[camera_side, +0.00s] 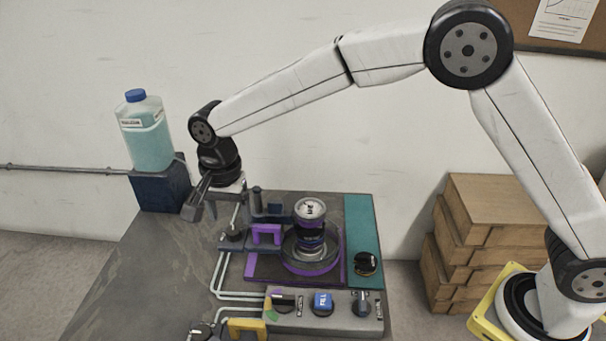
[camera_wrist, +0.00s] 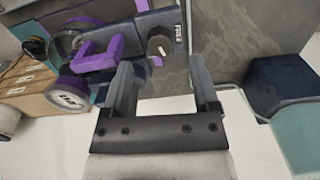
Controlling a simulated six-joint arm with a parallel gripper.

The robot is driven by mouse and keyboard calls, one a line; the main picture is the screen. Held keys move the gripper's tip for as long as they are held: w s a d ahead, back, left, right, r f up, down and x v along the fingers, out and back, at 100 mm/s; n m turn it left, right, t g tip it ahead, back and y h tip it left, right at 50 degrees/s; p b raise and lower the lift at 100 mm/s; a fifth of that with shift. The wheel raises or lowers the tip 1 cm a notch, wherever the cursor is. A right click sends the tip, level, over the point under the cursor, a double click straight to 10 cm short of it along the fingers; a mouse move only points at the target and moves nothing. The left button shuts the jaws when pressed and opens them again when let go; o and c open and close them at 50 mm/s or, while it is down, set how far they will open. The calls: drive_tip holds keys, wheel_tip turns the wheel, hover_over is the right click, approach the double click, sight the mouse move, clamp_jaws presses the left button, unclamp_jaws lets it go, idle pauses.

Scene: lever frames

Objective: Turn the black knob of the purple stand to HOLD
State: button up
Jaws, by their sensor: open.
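The purple stand (camera_side: 249,268) is on the bench in the side view, with a purple bracket (camera_side: 265,233) and a can (camera_side: 311,222) standing in its ring. Its black knob (camera_side: 232,235) sits at the left of the bracket. In the wrist view the black knob (camera_wrist: 159,46) has a pale pointer mark, on a dark plate (camera_wrist: 173,22) whose label seems to read FREE. No HOLD label is readable. My gripper (camera_side: 198,202) is open and empty, above and left of the knob in the side view. In the wrist view the knob lies just beyond the open fingers (camera_wrist: 161,66).
A grey control box (camera_side: 335,320) with a blue FILL button (camera_side: 323,302) and a yellow bracket (camera_side: 246,328) are at the front. A teal panel (camera_side: 365,220) bears another black knob (camera_side: 366,263). A jug (camera_side: 146,132) stands on a dark block (camera_side: 160,186) behind. The bench's left part is clear.

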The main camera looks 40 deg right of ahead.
sight(233, 230)
drive_tip(key=shift+r, duration=1.9)
drive_tip(key=d+r+n, duration=0.1)
drive_tip(key=d, duration=0.1)
drive_tip(key=d+r+n+t, duration=0.1)
drive_tip(key=d+n, duration=0.1)
drive_tip(key=d+n+y, duration=0.1)
drive_tip(key=d, duration=0.1)
drive_tip(key=shift+w+r+n+t, duration=0.3)
drive_tip(key=shift+r, duration=0.1)
drive_tip(key=s+d+f+n, duration=0.1)
drive_tip(key=s+d+f, duration=0.2)
drive_tip(key=s+d, duration=0.3)
drive_tip(key=s+d+f+n, duration=0.2)
drive_tip(key=s+d+f, duration=0.1)
drive_tip(key=s+d, duration=0.3)
drive_tip(key=s+d+f+n+t+h, duration=0.1)
drive_tip(key=s+d+f+n, duration=0.1)
drive_tip(key=s+d, duration=0.4)
drive_tip(key=shift+s+d+f, duration=0.3)
drive_tip(key=shift+s+f, duration=0.45)
drive_tip(key=shift+f, duration=0.05)
